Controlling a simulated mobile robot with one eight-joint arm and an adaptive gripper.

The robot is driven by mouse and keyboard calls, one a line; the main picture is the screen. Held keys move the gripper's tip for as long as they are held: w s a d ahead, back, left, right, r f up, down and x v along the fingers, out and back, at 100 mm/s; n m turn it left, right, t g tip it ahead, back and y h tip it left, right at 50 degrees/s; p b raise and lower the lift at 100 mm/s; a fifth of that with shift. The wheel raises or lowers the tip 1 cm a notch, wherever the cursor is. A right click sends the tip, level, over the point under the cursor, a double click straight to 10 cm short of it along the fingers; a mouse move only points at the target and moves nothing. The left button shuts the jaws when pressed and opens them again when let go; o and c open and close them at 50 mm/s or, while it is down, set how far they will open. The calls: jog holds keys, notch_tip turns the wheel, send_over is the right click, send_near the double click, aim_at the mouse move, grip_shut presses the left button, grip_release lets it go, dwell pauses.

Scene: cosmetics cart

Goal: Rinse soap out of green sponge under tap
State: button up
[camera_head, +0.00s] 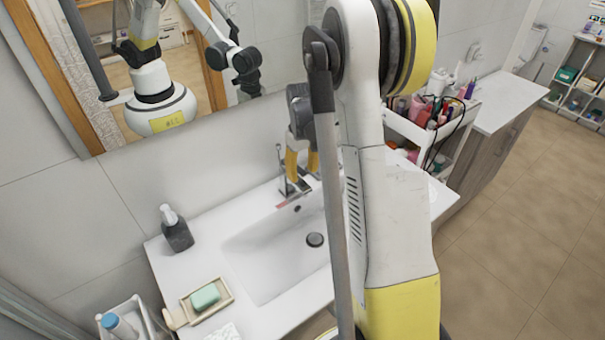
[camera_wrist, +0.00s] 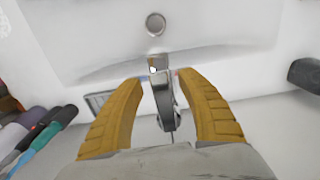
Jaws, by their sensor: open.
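A green block (camera_head: 206,297), which looks like the sponge, lies in a beige dish (camera_head: 188,311) at the front left of the washbasin counter. It does not show in the wrist view. The metal tap (camera_wrist: 163,95) stands at the wall side of the white basin (camera_head: 262,270). My gripper (camera_head: 301,166) is over the tap, far from the green block. In the wrist view its yellow fingers are apart, one on each side of the tap, with nothing held. I cannot tell whether a finger touches the tap. My arm hides part of the basin's right side in the head view.
A dark pump bottle (camera_head: 177,236) stands at the counter's back left. A white cart (camera_head: 425,138) full of cosmetics is right of the basin. A mirror (camera_head: 225,60) hangs on the wall behind. The basin around the drain (camera_head: 315,240) is empty.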

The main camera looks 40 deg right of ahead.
jog(key=shift+f, duration=0.15)
grip_shut()
jog(key=shift+w+r+g, duration=0.2)
jog(key=shift+r+g, duration=0.6)
jog(key=shift+g, duration=0.2)
grip_release()
